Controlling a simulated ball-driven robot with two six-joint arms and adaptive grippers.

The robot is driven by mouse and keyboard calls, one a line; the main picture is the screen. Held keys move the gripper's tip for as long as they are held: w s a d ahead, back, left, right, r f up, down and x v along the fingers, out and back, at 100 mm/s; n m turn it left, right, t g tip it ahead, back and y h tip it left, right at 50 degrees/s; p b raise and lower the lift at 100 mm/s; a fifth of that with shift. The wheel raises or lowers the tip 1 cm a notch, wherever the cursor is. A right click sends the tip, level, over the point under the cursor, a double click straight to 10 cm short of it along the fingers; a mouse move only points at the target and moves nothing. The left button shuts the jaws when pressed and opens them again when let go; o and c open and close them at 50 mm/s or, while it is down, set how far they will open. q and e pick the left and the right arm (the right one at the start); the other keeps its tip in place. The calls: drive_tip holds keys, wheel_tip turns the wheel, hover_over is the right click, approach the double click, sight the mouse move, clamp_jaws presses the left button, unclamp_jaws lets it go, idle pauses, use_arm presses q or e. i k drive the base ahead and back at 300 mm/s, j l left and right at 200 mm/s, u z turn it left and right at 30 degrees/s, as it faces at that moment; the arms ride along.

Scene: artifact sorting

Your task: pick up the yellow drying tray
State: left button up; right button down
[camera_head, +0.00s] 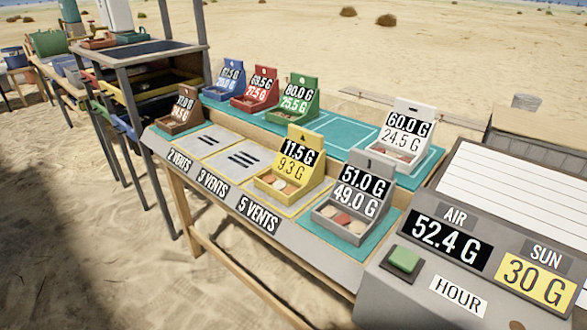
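The yellow drying tray (307,187) stands upright on the work table, behind the "5 VENTS" label (258,214). Its raised back panel reads 11.5 G above 9.3 G, and a few small pieces lie in its shallow front. A grey tray (331,228) reading 51.0 G and 49.0 G stands just to its right. Neither of my grippers shows in the head view.
Blue (229,68), red (256,72), green (301,84) and white trays (410,108) stand along the back, a brown one (187,93) at the left. A console (400,283) with green button (404,259) fills the right front. Two striped pads (215,136) are bare.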

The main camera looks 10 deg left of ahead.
sight(298, 168)
drive_tip(key=i+j+z, duration=0.1)
drive_tip(key=j, duration=0.2)
drive_tip(key=i+j, duration=0.15)
drive_tip(key=j, duration=0.2)
drive_tip(key=i+j+z, duration=0.15)
drive_tip(key=j, duration=0.15)
drive_tip(key=j+z, duration=0.1)
drive_tip(key=j, duration=0.25)
drive_tip(key=i, duration=0.05)
